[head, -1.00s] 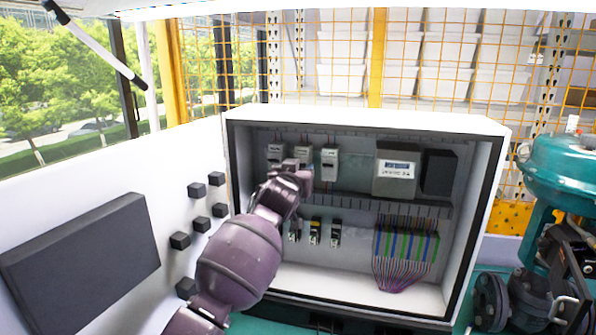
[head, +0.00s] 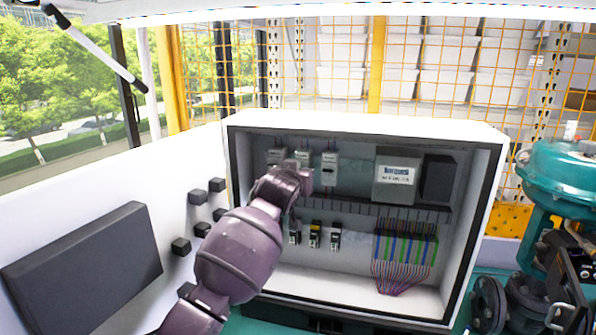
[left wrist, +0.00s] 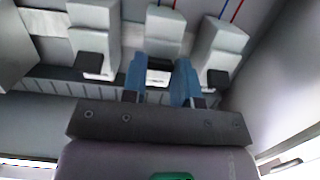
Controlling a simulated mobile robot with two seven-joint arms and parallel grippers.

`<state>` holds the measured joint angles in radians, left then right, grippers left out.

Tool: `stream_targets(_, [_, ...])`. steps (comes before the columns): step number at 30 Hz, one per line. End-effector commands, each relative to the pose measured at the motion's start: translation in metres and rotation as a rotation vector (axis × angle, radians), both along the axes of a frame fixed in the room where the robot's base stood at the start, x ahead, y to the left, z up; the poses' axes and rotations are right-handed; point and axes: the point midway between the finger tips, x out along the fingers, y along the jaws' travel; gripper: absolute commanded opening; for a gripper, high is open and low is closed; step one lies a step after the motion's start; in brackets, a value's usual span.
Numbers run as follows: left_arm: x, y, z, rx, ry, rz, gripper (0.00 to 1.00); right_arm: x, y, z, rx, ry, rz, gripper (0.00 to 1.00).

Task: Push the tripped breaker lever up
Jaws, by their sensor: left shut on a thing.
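Three pale breakers stand in the cabinet's upper row: left (head: 277,156), middle (head: 303,158) and right (head: 329,168). In the left wrist view, dark levers show low on the left breaker (left wrist: 94,40) and the right breaker (left wrist: 220,45). My left gripper (head: 302,182) is at the lower front of the middle breaker; its fingers are hard to make out in the head view. In the left wrist view, the blue fingers of my left gripper (left wrist: 160,82) straddle the middle breaker's lever (left wrist: 158,64), shut on it. The lever is partly hidden. My right gripper is not in view.
The open cabinet (head: 370,125) has a meter (head: 397,180) and a dark box (head: 438,176) to the right. Several small breakers (head: 315,235) and a wired terminal block (head: 408,248) sit below. A door with dark knobs (head: 197,197) is left; a teal valve actuator (head: 560,172) is right.

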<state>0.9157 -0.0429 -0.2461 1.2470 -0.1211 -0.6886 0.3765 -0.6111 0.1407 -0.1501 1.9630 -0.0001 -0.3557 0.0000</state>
Motion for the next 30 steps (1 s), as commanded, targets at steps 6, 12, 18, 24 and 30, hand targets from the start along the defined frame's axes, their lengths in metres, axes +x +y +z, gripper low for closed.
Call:
stream_targets(6, [0.001,0.0,0.008,0.051,0.155,0.0,0.04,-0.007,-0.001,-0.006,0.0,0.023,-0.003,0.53])
stream_targets(12, [0.002,-0.001,0.012,0.096,0.288,0.0,0.04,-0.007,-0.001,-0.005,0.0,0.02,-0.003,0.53])
stream_targets(18, [0.003,-0.001,0.016,0.125,0.383,-0.001,0.04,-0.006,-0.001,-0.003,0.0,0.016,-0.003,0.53])
stream_targets(24, [0.003,-0.001,0.017,0.142,0.432,0.0,0.04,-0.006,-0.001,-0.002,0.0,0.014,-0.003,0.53])
stream_targets(30, [0.003,-0.001,0.016,0.146,0.448,0.0,0.04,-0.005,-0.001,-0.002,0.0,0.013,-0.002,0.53])
